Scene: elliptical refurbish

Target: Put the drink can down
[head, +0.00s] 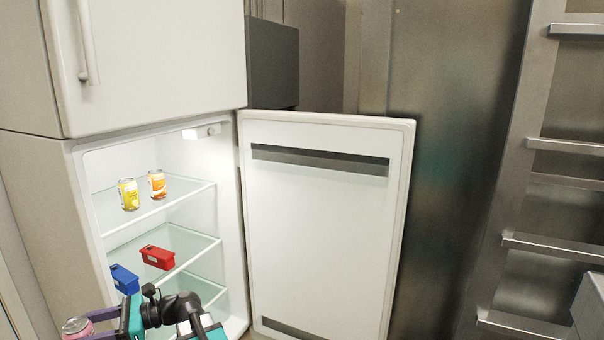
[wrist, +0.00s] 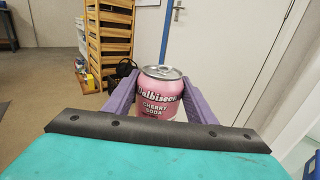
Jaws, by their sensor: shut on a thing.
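A pink drink can (wrist: 160,95) labelled cherry soda is held upright between the purple fingers of my gripper (wrist: 150,98) in the wrist view. In the head view the can (head: 77,328) shows at the bottom left corner, partly cut off by the frame edge. My gripper (head: 100,335) is shut on it there, in front of the open fridge and outside it. The lower part of the can is hidden in the wrist view.
The fridge (head: 58,200) stands open, its door (head: 320,230) swung right. A yellow can (head: 128,194) and an orange can (head: 157,184) stand on the upper shelf. A red box (head: 158,257) and a blue box (head: 125,279) sit on the shelf below. A wooden rack (wrist: 108,45) stands behind.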

